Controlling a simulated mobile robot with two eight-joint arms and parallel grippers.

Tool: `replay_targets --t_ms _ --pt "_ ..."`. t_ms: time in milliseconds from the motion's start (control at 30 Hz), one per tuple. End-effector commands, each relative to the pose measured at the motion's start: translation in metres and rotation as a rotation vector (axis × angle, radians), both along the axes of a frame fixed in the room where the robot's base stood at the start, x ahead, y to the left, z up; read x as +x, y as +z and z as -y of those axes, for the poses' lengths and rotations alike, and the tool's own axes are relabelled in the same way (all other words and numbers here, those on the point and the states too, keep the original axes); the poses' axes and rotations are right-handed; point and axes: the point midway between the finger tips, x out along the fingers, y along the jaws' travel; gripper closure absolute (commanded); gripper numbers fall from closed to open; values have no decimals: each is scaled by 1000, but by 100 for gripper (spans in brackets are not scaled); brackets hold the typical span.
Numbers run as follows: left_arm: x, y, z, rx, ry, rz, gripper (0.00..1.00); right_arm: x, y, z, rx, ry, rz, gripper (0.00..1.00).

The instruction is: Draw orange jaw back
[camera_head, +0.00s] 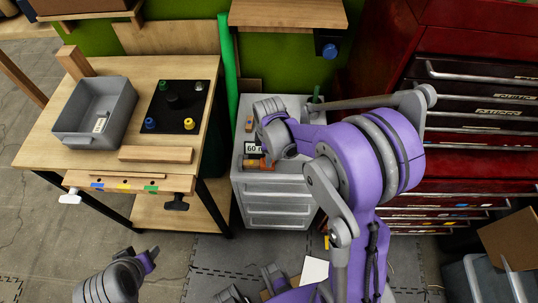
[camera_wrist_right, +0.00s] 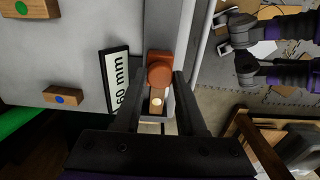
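The orange jaw (camera_head: 258,164) sits on top of the grey drawer cabinet (camera_head: 281,190), beside a white label reading 60 mm (camera_head: 254,148). In the right wrist view the orange jaw (camera_wrist_right: 160,72) shows a round knob facing the camera, and the label (camera_wrist_right: 117,78) lies to its left. My right gripper (camera_wrist_right: 161,76) is over the jaw, its two dark fingers apart with the knob between their tips. Contact cannot be told. In the head view my right wrist hides part of the cabinet top.
Wooden blocks with a green dot (camera_wrist_right: 30,8) and a blue dot (camera_wrist_right: 64,96) lie near the jaw. A workbench (camera_head: 40,140) with a grey bin (camera_head: 75,137) and a black board (camera_head: 163,107) stands left. A red tool chest (camera_head: 450,35) stands right.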

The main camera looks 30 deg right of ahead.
Motion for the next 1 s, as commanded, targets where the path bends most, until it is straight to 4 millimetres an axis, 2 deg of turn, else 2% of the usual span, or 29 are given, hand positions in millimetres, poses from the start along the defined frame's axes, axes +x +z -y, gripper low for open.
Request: replay_targets --t_ms 33,100,133,1000 --pt "0 0 0 0 0 0 50 0 0 0 0 0 0 85" --pt "0 0 0 0 0 0 50 0 0 0 0 0 0 98" --pt "0 0 0 0 0 0 50 0 0 0 0 0 0 100" --pt "0 0 0 0 0 0 50 0 0 0 0 0 0 100"
